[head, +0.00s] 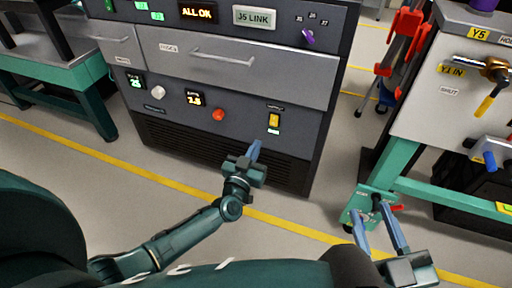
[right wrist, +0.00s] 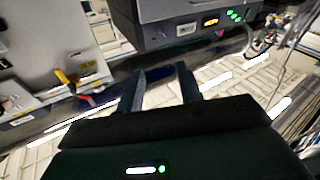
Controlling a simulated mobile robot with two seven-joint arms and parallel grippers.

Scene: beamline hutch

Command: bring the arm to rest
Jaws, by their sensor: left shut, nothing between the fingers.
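My left gripper (head: 255,150) shows in the head view in front of the lower part of a dark control cabinet. Its blue fingers are together and hold nothing. My right gripper (head: 374,218) is at the lower right of the head view, with its two blue fingers spread apart. In the right wrist view the same fingers (right wrist: 160,78) stand apart with nothing seen between them. My left arm stretches forward from the lower left; most of my right arm is outside the head view.
The control cabinet (head: 225,80) has knobs, drawers and lit displays. A green-legged bench with a grey valve panel (head: 430,110) stands at the right, close to my right gripper. A green table (head: 60,72) is at the left. Yellow-lined floor (head: 290,222) lies open between.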

